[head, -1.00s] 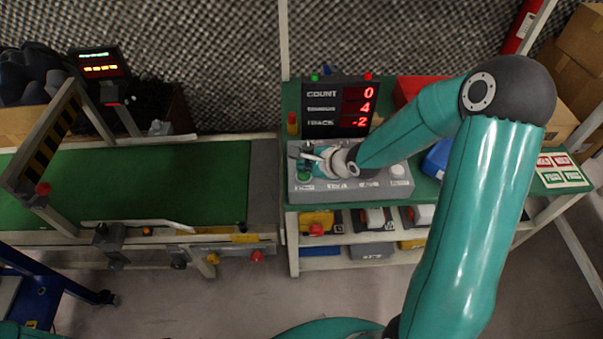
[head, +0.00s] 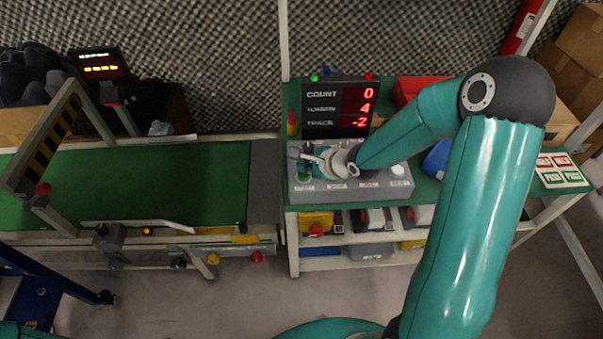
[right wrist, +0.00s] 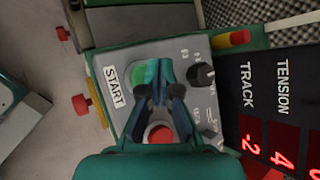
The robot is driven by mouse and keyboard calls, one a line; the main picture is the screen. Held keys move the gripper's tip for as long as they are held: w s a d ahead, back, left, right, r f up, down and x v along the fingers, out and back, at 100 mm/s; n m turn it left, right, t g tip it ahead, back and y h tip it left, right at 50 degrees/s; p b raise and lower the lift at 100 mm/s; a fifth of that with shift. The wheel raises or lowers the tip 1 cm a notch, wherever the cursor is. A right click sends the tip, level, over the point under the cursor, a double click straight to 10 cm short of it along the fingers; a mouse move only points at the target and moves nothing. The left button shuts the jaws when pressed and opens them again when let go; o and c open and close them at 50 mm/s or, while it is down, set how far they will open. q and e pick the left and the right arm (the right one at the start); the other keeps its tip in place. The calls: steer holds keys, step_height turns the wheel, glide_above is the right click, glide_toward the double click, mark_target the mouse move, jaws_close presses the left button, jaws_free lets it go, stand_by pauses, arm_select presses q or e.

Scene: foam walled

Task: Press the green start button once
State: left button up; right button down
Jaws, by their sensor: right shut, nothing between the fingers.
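The green start button (right wrist: 138,74) sits on the grey control panel (right wrist: 122,56), beside the START label (right wrist: 115,87). The button also shows in the head view (head: 303,177) at the panel's left end. My right gripper (right wrist: 159,66) is shut and empty. Its fingertips are over the panel right beside the button and cover part of it in the wrist view. I cannot tell whether they touch it. In the head view the right gripper (head: 312,157) is just above the button. My left gripper is not in view.
A red button (right wrist: 160,135) lies under the fingers, and a black knob (right wrist: 201,75) is close beside them. A display (head: 340,107) reading 0, 4, -2 stands behind the panel. A green conveyor (head: 150,185) is to the left, and a red bin (head: 412,87) behind right.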

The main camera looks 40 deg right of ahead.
mark_target(305, 175)
steer(key=shift+s+f, duration=0.1)
steer(key=shift+f, duration=0.25)
steer(key=shift+f+b, duration=0.3)
steer(key=shift+f, duration=0.2)
stand_by(0.7)
steer(key=shift+r, duration=0.1)
steer(key=shift+r+p, duration=0.85)
steer(key=shift+p, duration=0.3)
steer(key=shift+r, duration=0.1)
step_height(305, 175, up, 5)
steer(key=p, duration=0.5)
stand_by(0.4)
